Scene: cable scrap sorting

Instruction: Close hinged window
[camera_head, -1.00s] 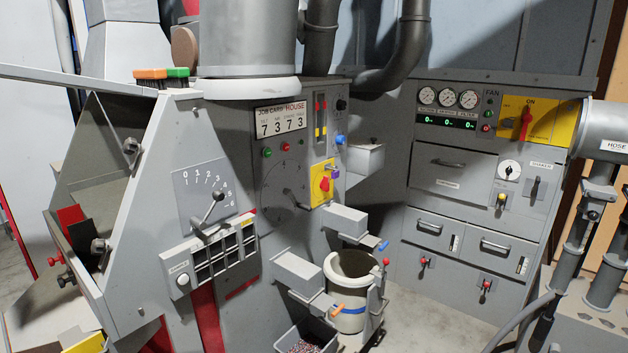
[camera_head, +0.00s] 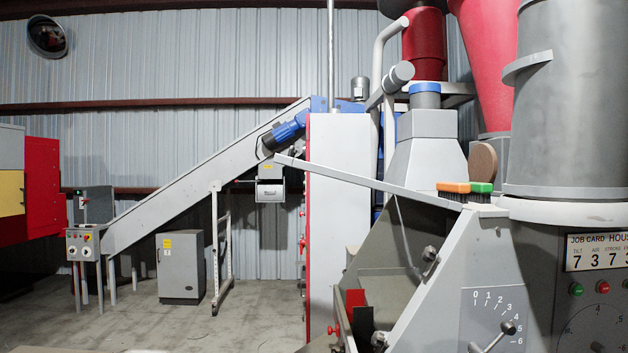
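A flat light-grey panel (camera_head: 368,184) juts out to the left from the top of the grey machine (camera_head: 452,265), seen almost edge-on and sloping slightly. It looks like a raised hinged cover and may be the window; I cannot tell for sure. Below it the machine's slanted front is open, showing a dark interior (camera_head: 395,245) with a red flap (camera_head: 355,300) and a dark flap at the bottom. Dark knobs (camera_head: 430,254) sit on the side plate's edge. Neither of my grippers is in view.
A brush with an orange and green top (camera_head: 466,188) lies on top of the machine. A sloping conveyor (camera_head: 205,185), a grey cabinet (camera_head: 180,267) and a control box (camera_head: 83,244) stand at the left. The concrete floor (camera_head: 250,320) there is largely clear.

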